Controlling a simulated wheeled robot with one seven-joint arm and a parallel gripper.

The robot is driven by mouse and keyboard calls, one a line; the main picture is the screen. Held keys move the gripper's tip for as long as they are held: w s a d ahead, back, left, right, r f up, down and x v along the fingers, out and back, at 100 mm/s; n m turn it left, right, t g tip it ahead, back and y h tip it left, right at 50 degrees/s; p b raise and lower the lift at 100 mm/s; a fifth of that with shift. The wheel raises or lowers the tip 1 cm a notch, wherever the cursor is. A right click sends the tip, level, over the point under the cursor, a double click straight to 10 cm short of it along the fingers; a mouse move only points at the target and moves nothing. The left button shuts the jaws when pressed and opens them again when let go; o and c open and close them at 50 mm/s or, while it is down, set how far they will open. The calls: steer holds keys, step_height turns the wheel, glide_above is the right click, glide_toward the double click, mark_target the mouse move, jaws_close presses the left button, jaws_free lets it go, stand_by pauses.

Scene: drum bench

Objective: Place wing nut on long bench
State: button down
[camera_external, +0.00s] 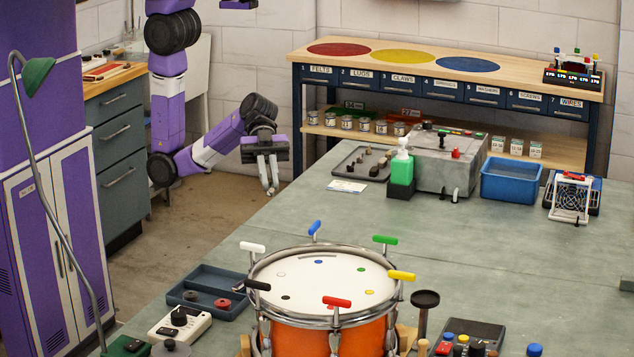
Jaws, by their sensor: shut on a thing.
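My gripper (269,184) hangs downward left of centre, near the left edge of the grey-green table (330,225). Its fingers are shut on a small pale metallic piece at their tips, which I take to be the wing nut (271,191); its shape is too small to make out. A long bench (540,80) with a wooden top and dark blue drawers stands along the back wall. Its top carries red, yellow and blue round patches. My gripper is in front of this bench's left end in the picture, apart from it.
An orange drum (310,335) with coloured T-handles stands on the table's near part. A grey tray (343,170), a green bottle (402,178), a metal box (462,160) and a blue bin (511,190) stand farther back. The table's middle is clear.

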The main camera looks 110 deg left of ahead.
steer(key=w+a+n+t+y, duration=0.3)
steer(key=w+a, duration=0.1)
steer(key=a, duration=0.4)
steer(key=w+a+n+t+y, duration=0.2)
steer(key=w+a+n, duration=0.1)
steer(key=a, duration=0.5)
steer(key=n+t+y, duration=0.1)
steer(key=n+y, duration=0.4)
steer(key=y, duration=0.2)
glide_above(352, 228)
step_height(352, 228, down, 19)
steer(key=shift+a+f+b, duration=0.15)
steer(key=shift+b, duration=0.3)
steer(key=shift+f, duration=0.1)
steer(key=c, duration=1.9)
jaws_free()
steer(key=shift+c, duration=0.2)
steer(key=o, duration=0.4)
steer(key=shift+o, duration=0.2)
